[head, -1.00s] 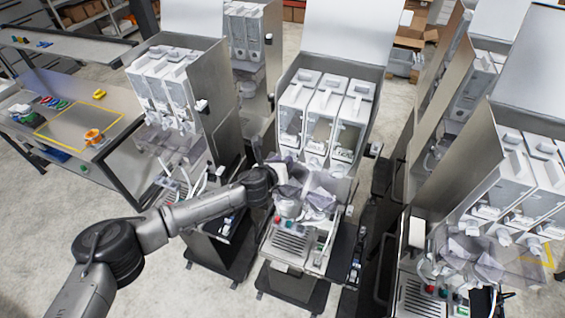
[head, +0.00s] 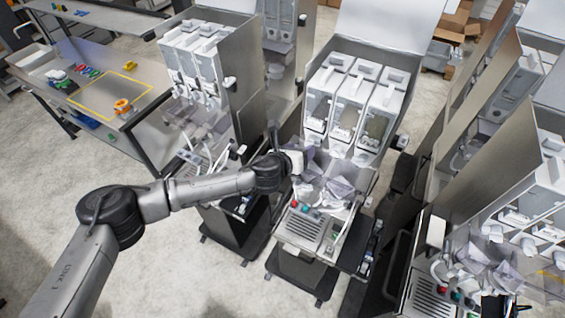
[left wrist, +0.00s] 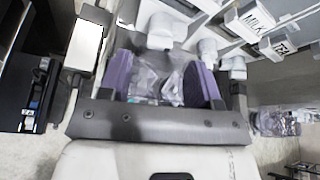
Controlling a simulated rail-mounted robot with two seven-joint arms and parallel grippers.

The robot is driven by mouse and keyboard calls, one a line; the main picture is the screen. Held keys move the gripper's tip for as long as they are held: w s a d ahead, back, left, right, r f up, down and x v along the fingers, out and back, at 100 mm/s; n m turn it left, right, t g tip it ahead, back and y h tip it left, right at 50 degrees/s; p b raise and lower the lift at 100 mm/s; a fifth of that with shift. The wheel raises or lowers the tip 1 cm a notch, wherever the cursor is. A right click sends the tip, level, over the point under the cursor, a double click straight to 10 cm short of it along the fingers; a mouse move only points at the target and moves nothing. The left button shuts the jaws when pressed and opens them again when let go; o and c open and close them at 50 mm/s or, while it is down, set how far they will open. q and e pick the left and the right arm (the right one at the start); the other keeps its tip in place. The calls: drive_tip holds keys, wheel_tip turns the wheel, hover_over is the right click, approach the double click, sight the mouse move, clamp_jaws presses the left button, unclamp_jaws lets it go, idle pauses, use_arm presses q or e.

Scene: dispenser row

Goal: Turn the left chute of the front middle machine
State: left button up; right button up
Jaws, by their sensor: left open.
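The front middle machine (head: 318,225) stands in the centre of the head view with three white canisters (head: 347,105) in its top. Clear, purple-tinted chutes (head: 341,188) hang below the canisters. My left gripper (head: 300,160) is at the left side of these chutes. In the left wrist view my left gripper (left wrist: 161,85) is open, its two purple fingers apart. A clear plastic chute part (left wrist: 158,84) shows between the fingers; I cannot tell whether they touch it. The white outlets (left wrist: 160,30) are just beyond. My right gripper is not in view.
Another machine (head: 225,110) stands to the left and more machines (head: 540,185) to the right. A dark narrow gap separates the middle machine from the right ones. A workbench (head: 140,90) with a yellow outline is at the upper left.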

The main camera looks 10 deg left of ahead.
use_arm(q)
drive_tip(key=b+v, duration=0.2)
drive_tip(key=v, duration=0.8)
